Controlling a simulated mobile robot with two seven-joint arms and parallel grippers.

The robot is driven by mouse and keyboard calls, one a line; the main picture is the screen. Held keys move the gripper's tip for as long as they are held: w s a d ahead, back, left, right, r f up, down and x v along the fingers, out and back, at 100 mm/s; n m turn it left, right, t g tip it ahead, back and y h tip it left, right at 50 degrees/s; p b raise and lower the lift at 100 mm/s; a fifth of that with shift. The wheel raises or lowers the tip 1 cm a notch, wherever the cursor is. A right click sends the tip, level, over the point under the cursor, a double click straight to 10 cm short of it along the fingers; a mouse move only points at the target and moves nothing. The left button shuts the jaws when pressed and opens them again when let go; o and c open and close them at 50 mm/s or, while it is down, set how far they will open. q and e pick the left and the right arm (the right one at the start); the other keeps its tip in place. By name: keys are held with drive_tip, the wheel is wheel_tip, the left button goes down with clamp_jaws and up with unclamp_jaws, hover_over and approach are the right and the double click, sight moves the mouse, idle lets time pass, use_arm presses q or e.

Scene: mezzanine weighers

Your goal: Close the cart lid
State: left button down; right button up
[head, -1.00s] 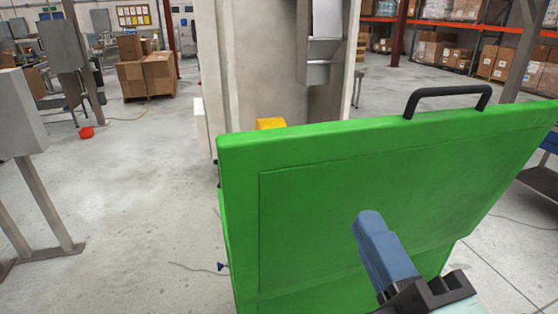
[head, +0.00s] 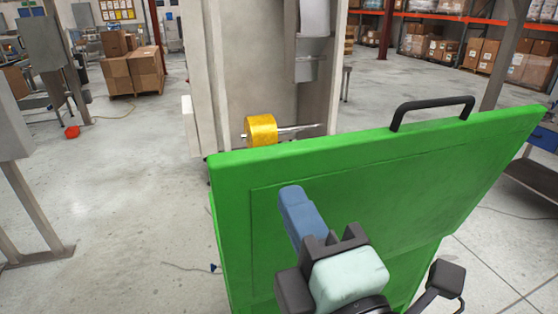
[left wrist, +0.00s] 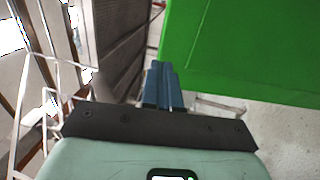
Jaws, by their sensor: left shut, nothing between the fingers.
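The green cart lid (head: 400,190) stands raised and tilted in the head view, with a black handle (head: 432,108) on its top edge. The cart body below it is mostly hidden. My left gripper (head: 290,194) is in front of the lid's broad face, towards its left side, with its blue fingers shut and empty. In the left wrist view the blue fingers (left wrist: 162,84) are together beside the green lid (left wrist: 245,45). I cannot tell whether they touch it. My right gripper is not in view.
A yellow roll (head: 261,130) on a metal rod shows behind the lid, by a pale cabinet (head: 245,70). A grey metal stand (head: 30,205) is at the left. Cardboard boxes (head: 133,72) are farther back. The floor between stand and lid is largely clear.

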sight(270, 158)
use_arm(q)
drive_tip(key=p+x, duration=0.1)
drive_tip(key=x, duration=0.5)
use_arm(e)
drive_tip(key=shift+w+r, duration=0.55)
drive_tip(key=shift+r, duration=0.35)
